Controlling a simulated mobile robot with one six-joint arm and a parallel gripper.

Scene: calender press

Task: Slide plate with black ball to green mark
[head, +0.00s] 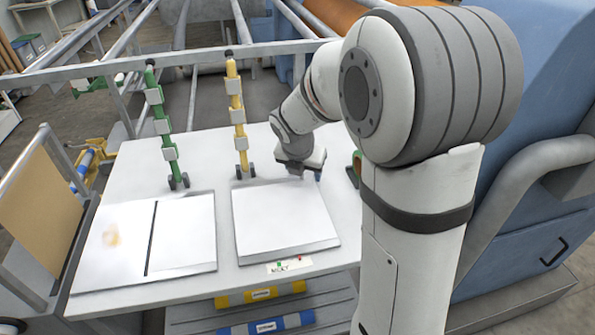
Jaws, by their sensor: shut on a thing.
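My gripper (301,170) is low at the far right edge of a white square plate (285,215) on the table. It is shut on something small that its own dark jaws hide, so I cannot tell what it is. No black ball shows on the plate. Small black balls top a green post (159,120) and a yellow post (237,110) behind the plates. A small label (290,265) in front of the square plate bears a green mark (277,268) and a red mark (299,259).
A second white panel (180,232) with a dark slot lies on the left of the table (125,282). A metal rail frame (180,60) stands behind. A blue machine housing (545,120) is at the right. Yellow and blue bars (265,325) lie below the table.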

